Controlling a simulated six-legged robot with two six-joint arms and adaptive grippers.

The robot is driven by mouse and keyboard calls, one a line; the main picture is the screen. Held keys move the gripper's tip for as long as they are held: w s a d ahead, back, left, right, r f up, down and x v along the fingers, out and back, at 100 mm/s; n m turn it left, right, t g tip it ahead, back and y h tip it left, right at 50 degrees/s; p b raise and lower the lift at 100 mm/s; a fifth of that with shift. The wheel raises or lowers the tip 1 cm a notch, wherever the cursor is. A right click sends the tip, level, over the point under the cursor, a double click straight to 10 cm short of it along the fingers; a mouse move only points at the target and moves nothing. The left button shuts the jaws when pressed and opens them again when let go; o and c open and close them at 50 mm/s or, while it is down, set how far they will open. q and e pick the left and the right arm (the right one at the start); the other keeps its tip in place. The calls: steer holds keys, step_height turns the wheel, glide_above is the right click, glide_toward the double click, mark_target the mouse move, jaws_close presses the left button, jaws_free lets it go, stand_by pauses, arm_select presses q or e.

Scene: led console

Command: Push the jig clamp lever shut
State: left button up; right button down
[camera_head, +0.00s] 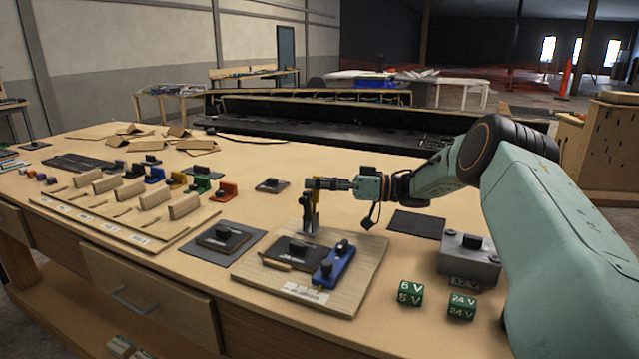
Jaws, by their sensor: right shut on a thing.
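The jig is a light wooden board (352,283) near the front edge of the bench. A dark block (297,252) and a blue block (337,265) with black knobs sit on it. The clamp lever (315,217), dark with a yellowish part, stands about upright at the jig's back edge. My right gripper (311,184) comes in from the right, level, and is shut on the top of the lever. Its fingers hide the lever's upper end. My left gripper is not in view.
A grey box (468,260) with a black knob and two green voltage cubes (410,293) (461,306) stand to the right. A dark mat (416,224) lies behind them. To the left are a dark pad (221,243) and a wooden rack (125,214) with upright dividers.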

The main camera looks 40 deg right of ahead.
steer(key=shift+w+a+r, duration=0.15)
steer(key=shift+r, duration=0.15)
steer(key=c, duration=1.5)
jaws_free()
steer(key=shift+a, duration=0.25)
steer(key=shift+s+d+f, duration=0.15)
steer(key=shift+s+d, duration=0.1)
steer(key=shift+d, duration=0.25)
steer(key=v, duration=1)
steer(key=shift+s+d, duration=0.2)
steer(key=shift+s, duration=0.15)
